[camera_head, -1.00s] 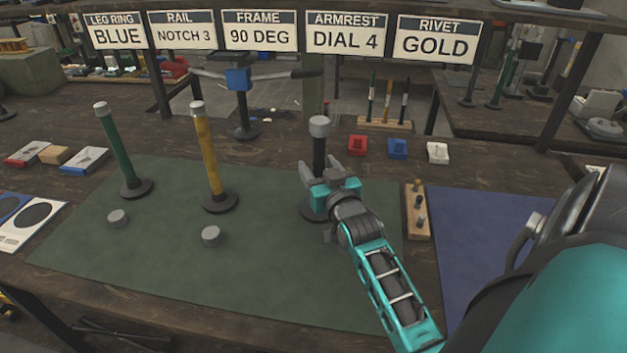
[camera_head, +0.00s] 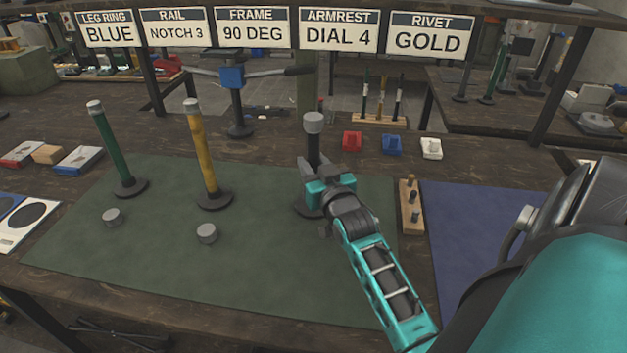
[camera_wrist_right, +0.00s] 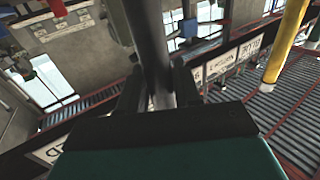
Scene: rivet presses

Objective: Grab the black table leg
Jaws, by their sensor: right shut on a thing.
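The black table leg (camera_head: 313,148) stands upright on the green mat (camera_head: 140,255), with a grey cap on top and a round dark base. My right gripper (camera_head: 313,172) is shut on its lower shaft. The gripper hides part of the shaft and base. In the right wrist view the black leg (camera_wrist_right: 148,50) runs between my two fingers (camera_wrist_right: 155,90). A green leg (camera_head: 116,150) and a yellow leg (camera_head: 205,150) stand upright to the left on the same mat. My left gripper is not in view.
Two loose grey caps (camera_head: 206,233) lie on the mat. A wooden block with pegs (camera_head: 410,207) stands right of the gripper, beside a blue mat (camera_head: 480,240). Red (camera_head: 352,141), blue (camera_head: 393,144) and white (camera_head: 431,148) blocks sit behind. Signs (camera_head: 340,30) hang above.

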